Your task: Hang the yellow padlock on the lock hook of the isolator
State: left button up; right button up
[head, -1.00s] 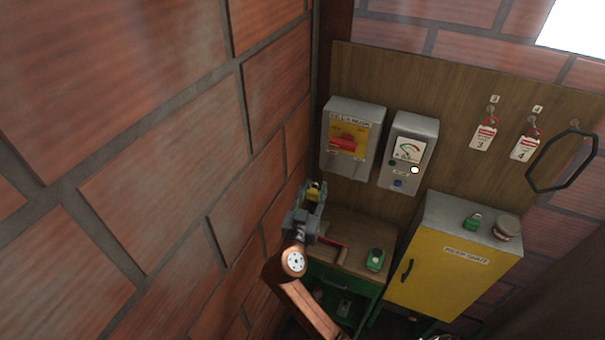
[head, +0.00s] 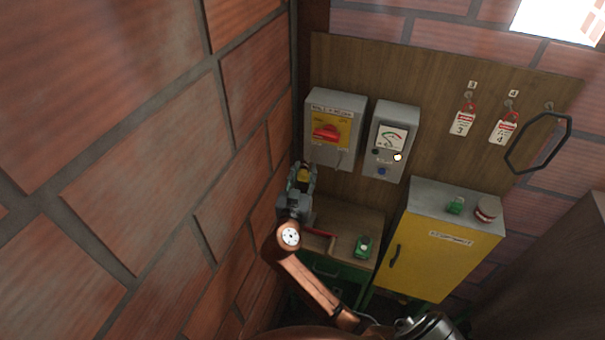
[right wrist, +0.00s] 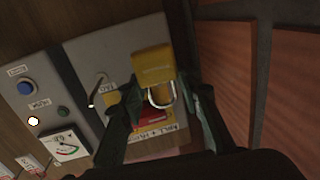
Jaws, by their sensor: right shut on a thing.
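The yellow padlock (right wrist: 153,65) is between the fingertips of my right gripper (right wrist: 158,92), its silver shackle visible in the right wrist view. In the head view the right gripper (head: 302,176) is shut on the padlock, below and left of the isolator (head: 348,104). The isolator is a grey box with a yellow plate and red handle (head: 326,133); it also fills the middle of the right wrist view (right wrist: 84,55). A small hook-like metal piece (right wrist: 97,92) shows on its front. The padlock appears apart from it. My left gripper is not in view.
A grey meter box (head: 399,115) hangs right of the isolator. Tags 3 (head: 462,123) and 4 (head: 503,131) hang farther right. Below are a wooden bench (head: 345,222) with a green item (head: 363,245) and a yellow cabinet (head: 430,256). A brick wall (head: 130,150) stands close left.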

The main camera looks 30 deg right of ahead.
jog(key=shift+x, duration=1.15)
jog(key=shift+w+d+p, duration=0.2)
jog(key=shift+d+p, duration=0.2)
jog(key=shift+d, duration=0.15)
jog(key=shift+w+d+f+b, duration=0.35)
jog(key=shift+f+b, duration=0.2)
jog(key=shift+b, duration=0.25)
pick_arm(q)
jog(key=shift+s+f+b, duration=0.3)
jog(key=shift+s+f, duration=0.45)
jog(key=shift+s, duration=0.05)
pick_arm(e)
jog(key=shift+d, duration=0.1)
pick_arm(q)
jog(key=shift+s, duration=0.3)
pick_arm(e)
jog(key=shift+w, duration=0.1)
jog(key=o, duration=1.3)
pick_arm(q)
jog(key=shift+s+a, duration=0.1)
